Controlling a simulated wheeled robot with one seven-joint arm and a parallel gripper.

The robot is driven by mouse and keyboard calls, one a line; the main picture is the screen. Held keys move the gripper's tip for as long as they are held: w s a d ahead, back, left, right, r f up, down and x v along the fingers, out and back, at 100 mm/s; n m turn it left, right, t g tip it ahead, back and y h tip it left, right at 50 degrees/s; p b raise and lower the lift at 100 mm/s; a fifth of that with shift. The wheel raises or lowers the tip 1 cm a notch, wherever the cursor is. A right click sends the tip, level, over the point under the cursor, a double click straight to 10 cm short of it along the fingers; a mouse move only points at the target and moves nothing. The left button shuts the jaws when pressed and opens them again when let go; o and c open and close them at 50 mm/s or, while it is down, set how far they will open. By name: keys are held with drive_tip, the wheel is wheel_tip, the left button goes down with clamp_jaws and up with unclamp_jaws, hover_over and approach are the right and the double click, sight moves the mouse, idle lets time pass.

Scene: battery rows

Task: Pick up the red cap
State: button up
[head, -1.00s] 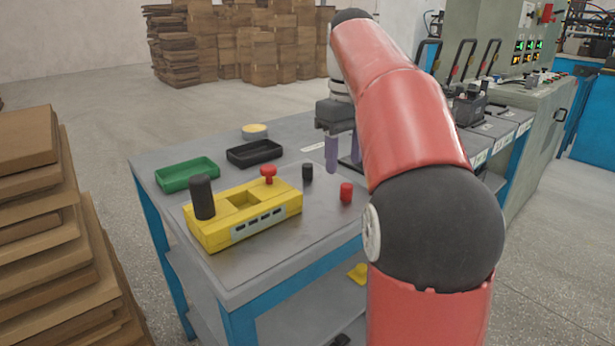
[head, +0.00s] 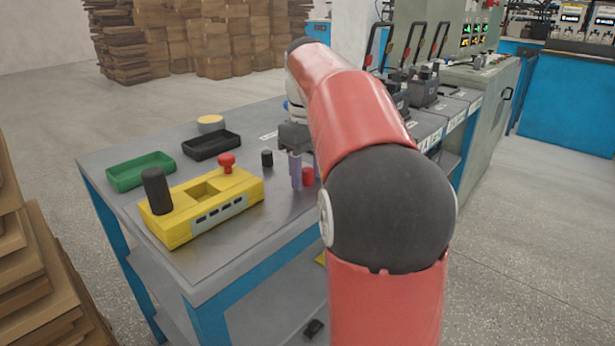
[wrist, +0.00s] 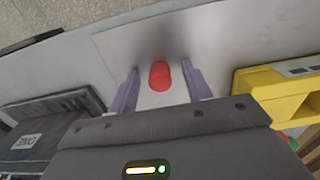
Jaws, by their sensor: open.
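The red cap (head: 308,176) is a small red cylinder standing on the grey table top, right of the yellow block. In the wrist view the red cap (wrist: 160,76) lies between the two purple fingers, with space on both sides. My gripper (head: 303,172) is open and empty, its fingers pointing down close to the cap in the head view. It also shows open in the wrist view (wrist: 160,90). I cannot tell exactly how high the fingertips are above the table.
The yellow block (head: 215,208) holds a black knob and a red knob. A black cap (head: 267,158) stands between it and my gripper. A green tray (head: 140,173) and a black tray (head: 211,146) lie farther back. The grey table (head: 250,254) is clear at its front.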

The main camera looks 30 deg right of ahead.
sight(308, 169)
drive_tip(key=shift+c, duration=0.2)
drive_tip(key=c, duration=1)
drive_tip(key=shift+r, duration=0.1)
wheel_tip(308, 169, up, 8)
drive_tip(key=shift+r+p, duration=0.2)
drive_tip(key=shift+p, duration=0.5)
drive_tip(key=shift+r, duration=0.7)
